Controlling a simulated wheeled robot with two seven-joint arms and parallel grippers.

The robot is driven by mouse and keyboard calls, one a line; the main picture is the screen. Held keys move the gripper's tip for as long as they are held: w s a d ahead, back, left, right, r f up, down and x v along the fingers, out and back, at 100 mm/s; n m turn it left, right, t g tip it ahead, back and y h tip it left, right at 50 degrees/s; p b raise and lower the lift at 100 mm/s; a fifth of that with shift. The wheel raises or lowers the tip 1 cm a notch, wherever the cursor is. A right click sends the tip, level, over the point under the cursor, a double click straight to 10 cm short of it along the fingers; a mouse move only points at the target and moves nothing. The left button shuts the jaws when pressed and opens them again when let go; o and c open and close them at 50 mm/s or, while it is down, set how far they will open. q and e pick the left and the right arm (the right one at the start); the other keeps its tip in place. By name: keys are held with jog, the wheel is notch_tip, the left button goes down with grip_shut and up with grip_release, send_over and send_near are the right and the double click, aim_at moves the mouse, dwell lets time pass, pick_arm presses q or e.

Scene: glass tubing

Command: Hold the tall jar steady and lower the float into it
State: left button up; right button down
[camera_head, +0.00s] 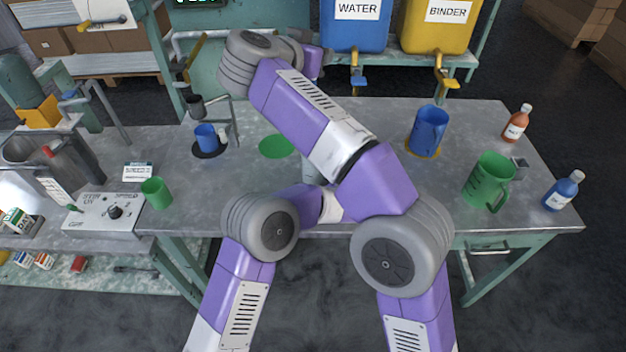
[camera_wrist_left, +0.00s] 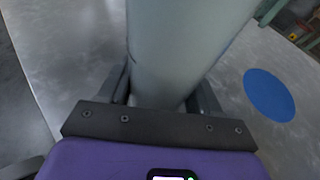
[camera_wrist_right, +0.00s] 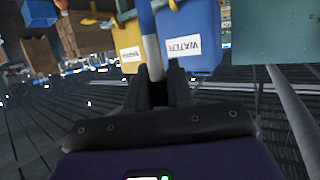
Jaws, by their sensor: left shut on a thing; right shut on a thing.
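The tall jar (camera_wrist_left: 185,45) is a pale grey-green cylinder between the fingers of my left gripper (camera_wrist_left: 164,98), which is shut on it. In the head view my arms hide nearly all of the jar; a small grey piece (camera_head: 310,171) shows between them. My right gripper (camera_wrist_right: 157,92) is shut on the float (camera_wrist_right: 152,55), a slim stem, blue in one part and pale in the other. My right arm is raised and crosses to the left over my left arm in the head view. The float is hidden there, so I cannot tell how it lines up with the jar mouth.
A green disc (camera_head: 277,146) lies on the grey bench. A blue jug (camera_head: 428,130), a green jug (camera_head: 489,180) and two bottles stand to the right. A blue cup (camera_head: 206,138), a green cup (camera_head: 156,193) and a control box (camera_head: 104,212) stand left. WATER (camera_head: 355,30) and BINDER (camera_head: 437,28) tanks are behind.

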notch_tip(320, 180, down, 13)
jog(key=shift+r, duration=0.2)
dwell(1.1)
jog(key=c, duration=0.9)
grip_release()
jog(key=v, duration=1.2)
jog(key=shift+r, duration=0.1)
pick_arm(q)
jog(key=o, duration=1.2)
